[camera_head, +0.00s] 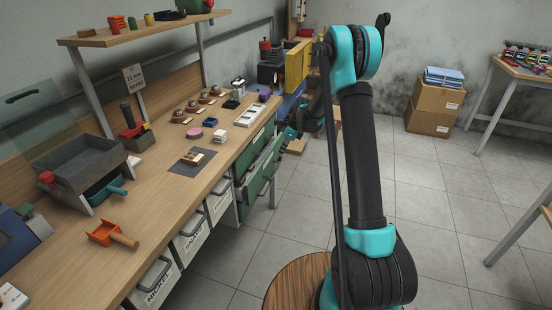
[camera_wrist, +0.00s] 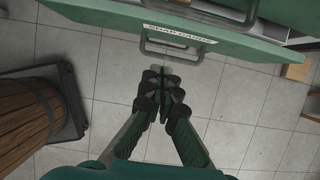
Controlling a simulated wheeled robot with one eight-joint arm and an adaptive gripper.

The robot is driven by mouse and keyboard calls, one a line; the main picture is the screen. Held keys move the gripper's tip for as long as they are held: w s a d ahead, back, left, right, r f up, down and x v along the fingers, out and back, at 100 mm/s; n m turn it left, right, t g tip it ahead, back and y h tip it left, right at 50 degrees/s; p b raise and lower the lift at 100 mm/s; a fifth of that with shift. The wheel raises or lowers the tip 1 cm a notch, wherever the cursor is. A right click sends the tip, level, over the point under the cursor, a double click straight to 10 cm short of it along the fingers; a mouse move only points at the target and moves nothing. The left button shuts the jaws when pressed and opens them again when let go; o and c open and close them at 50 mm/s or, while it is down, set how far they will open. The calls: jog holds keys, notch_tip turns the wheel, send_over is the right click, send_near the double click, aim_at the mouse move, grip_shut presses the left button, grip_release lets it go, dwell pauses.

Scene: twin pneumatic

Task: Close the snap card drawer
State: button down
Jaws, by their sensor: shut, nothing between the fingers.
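The snap card drawer has a green front (camera_wrist: 120,18) with a white label and a metal loop handle (camera_wrist: 171,52) in the wrist view. In the head view, a green drawer (camera_head: 262,168) stands out from the cabinet under the workbench; its label cannot be read there. My gripper (camera_wrist: 162,72) is shut and empty in the wrist view, its fingertips close to the handle. I cannot tell whether they touch it. In the head view the fingers are hard to make out near the drawers.
The wooden workbench (camera_head: 135,222) runs along the left, with labelled white bins (camera_head: 190,237) below its edge. A round wooden stool or barrel (camera_wrist: 22,125) stands at the left in the wrist view. The tiled floor (camera_head: 430,190) is open to the right.

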aim_at(265, 157)
jog(key=s+d+r+t+y, duration=0.1)
jog(key=d+r+t+y, duration=0.1)
jog(key=d+y, duration=0.3)
jog(key=shift+h, duration=0.4)
jog(key=shift+w+a+r+x, duration=0.1)
jog(key=shift+a+r+x, duration=0.1)
jog(key=shift+x, duration=1.85)
jog(key=shift+w+a+r+x, duration=0.1)
jog(key=shift+a+r+x, duration=0.15)
jog(key=shift+x, duration=1.8)
jog(key=shift+a+r+x, duration=0.15)
jog(key=shift+r+x, duration=0.05)
jog(key=shift+x, duration=1.85)
jog(key=a, duration=0.2)
jog(key=shift+w+a, duration=0.25)
jog(key=shift+w, duration=0.15)
